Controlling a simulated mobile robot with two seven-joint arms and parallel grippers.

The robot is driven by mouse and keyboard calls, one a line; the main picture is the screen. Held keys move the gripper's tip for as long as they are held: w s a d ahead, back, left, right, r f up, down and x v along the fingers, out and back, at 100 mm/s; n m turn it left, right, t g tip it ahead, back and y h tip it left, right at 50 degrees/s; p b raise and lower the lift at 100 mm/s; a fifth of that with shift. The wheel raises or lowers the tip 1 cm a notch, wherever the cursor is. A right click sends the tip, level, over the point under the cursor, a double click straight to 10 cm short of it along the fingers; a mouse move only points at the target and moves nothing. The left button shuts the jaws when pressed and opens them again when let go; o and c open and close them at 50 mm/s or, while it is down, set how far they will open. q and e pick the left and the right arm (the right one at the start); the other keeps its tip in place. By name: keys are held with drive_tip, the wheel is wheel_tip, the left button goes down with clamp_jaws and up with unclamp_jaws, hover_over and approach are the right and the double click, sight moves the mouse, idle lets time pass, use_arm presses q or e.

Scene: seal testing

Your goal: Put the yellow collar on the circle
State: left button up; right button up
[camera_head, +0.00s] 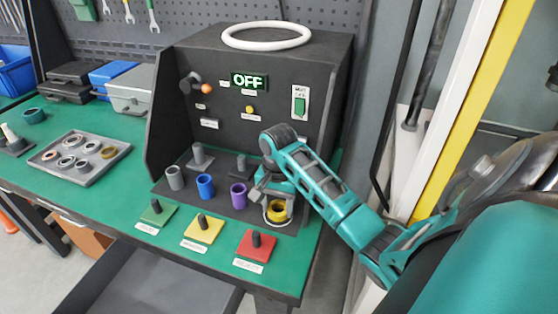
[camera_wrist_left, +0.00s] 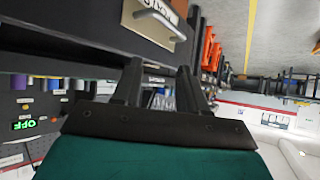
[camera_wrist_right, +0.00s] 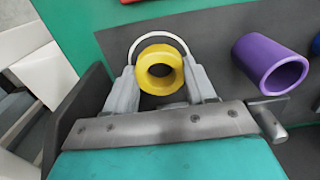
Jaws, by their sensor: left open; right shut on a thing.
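The yellow collar (camera_head: 278,211) is at the front right of the dark base plate, inside or just over the white circle (camera_head: 267,218). In the right wrist view the collar (camera_wrist_right: 160,51) sits between the fingertips of my right gripper (camera_wrist_right: 162,80), which is shut on it. The white circle (camera_wrist_right: 160,36) shows as an arc behind the collar. I cannot tell whether the collar touches the plate. My right gripper (camera_head: 274,192) comes down over it in the head view. My left gripper (camera_wrist_left: 160,80) is open and empty, away from the collar; the head view does not show it.
A purple collar (camera_head: 239,195), a blue collar (camera_head: 206,186) and a grey collar (camera_head: 175,177) stand left of the circle. Green, yellow and red (camera_head: 257,249) pads with pegs line the front. The tester (camera_head: 225,125) reading OFF rises behind. A tray of rings (camera_head: 117,163) lies left.

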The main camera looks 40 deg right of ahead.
drive_tip(key=shift+a+r, duration=0.1)
drive_tip(key=o, duration=1.3)
drive_tip(key=shift+f, duration=0.2)
drive_tip(key=shift+r, duration=0.1)
